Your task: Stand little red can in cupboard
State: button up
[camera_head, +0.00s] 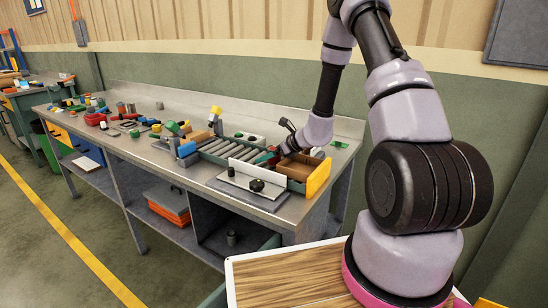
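My arm reaches over the right end of the metal workbench (200,165). My gripper (272,150) is low over the bench, beside an open brown cardboard box (298,168). A small patch of red shows at its tip, too small to tell whether it is the red can or part of the gripper. I cannot make out the fingers or whether they hold anything. No little red can stands out clearly. Under the bench is a dark open compartment (213,217), perhaps the cupboard, with a small grey cylinder (232,238) on its floor.
A roller conveyor (228,149) runs along the bench to the box, with a yellow end piece (318,178) at right. A grey plate with a black knob (256,185) lies in front. Tools, a red bin (95,119) and coloured parts crowd the left. Orange trays (169,211) sit below.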

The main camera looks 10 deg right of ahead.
grip_shut()
